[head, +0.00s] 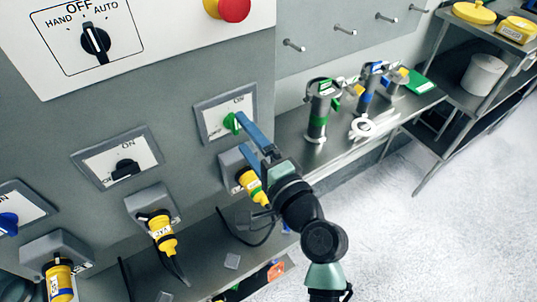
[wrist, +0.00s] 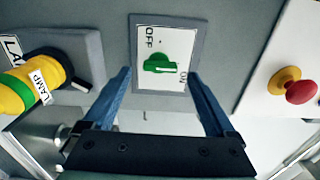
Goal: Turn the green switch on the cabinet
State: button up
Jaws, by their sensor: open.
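The green switch (head: 231,123) is on a white plate in a grey frame on the cabinet front (head: 185,95). In the wrist view the green switch (wrist: 160,64) lies between and beyond my two blue fingertips, with its handle lying sideways across the picture. I see a gap between each finger and the switch in the wrist view. In the head view the fingers partly cover the plate.
A yellow plug (head: 250,184) sits just below the green switch. A black switch (head: 126,169) and a blue switch (head: 8,222) are to the left. A red button (head: 234,8) and a black rotary knob (head: 96,41) are above. A steel bench (head: 345,150) stands right.

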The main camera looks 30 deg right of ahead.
jog(key=s+b, duration=0.3)
jog(key=s, duration=0.7)
jog(key=shift+s+d, duration=0.15)
jog(key=shift+s, duration=0.1)
jog(key=w+a+r+n+t, duration=0.2)
jog(key=w+a+r+n, duration=0.25)
jog(key=r, duration=0.45)
jog(key=w+a+r+n+t, duration=0.1)
jog(key=w+a+r+n, duration=0.25)
jog(key=r+n, duration=0.4)
jog(key=s+a+r+n+t, duration=0.2)
jog(key=a+r, duration=0.1)
jog(key=r, duration=0.4)
jog(key=s+a+r+n+t, duration=0.2)
jog(key=a+r, duration=0.1)
jog(key=r, duration=0.5)
jog(key=s+a+r+n+t, duration=0.1)
jog(key=s+a+r+t, duration=0.1)
jog(key=r, duration=0.6)
jog(key=shift+s+a+r+n+h, duration=0.15)
jog(key=shift+s+a+n+h, duration=0.2)
jog(key=shift+s+a, duration=0.2)
